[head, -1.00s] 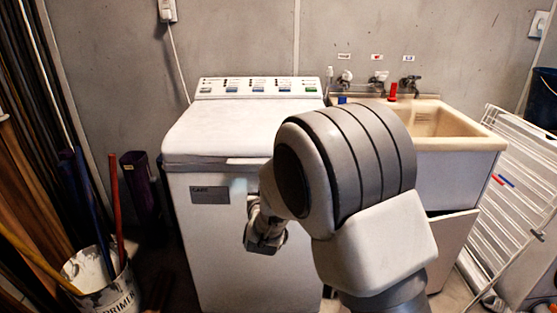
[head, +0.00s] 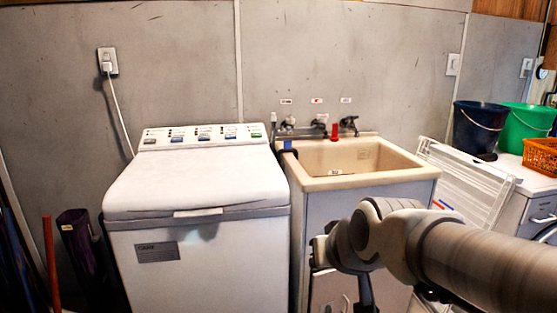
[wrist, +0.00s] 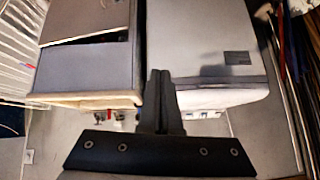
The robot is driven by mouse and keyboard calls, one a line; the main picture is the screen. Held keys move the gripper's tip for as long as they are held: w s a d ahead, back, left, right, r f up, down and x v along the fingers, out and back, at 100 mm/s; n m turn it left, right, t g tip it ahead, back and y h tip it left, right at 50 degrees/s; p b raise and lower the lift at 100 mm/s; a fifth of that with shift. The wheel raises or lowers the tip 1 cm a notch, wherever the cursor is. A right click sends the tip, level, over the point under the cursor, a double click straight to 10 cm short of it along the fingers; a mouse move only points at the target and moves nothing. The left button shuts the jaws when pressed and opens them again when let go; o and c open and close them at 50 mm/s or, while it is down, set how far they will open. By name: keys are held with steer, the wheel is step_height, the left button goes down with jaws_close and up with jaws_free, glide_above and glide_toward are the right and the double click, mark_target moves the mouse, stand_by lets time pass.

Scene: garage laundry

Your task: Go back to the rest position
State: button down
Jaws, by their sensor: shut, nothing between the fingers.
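My gripper (wrist: 160,76) shows in the wrist view as two dark fingers pressed together, with nothing between them. In the head view my arm comes in from the lower right and its wrist end is in front of the sink cabinet. The fingers are hard to make out there. The wrist view is upside down, with the washing machine (wrist: 215,45) to the right of the fingers and the sink cabinet (wrist: 90,65) to the left.
A closed top-load washing machine (head: 200,265) stands beside a beige sink (head: 400,180). A white rack (head: 465,190) leans right of the sink. Blue (head: 478,128) and green (head: 527,128) buckets and an orange basket (head: 541,155) stand at far right.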

steer(key=s+d+m+g+h+p, duration=0.1)
steer(key=s+d, duration=0.3)
steer(key=s, duration=0.3)
steer(key=s+d+g+h+p, duration=0.1)
steer(key=s+d+g, duration=0.15)
steer(key=s, duration=0.45)
step_height(320, 180, up, 19)
steer(key=p, duration=1.9)
steer(key=shift+w+d+t, duration=0.25)
steer(key=shift+t, duration=0.1)
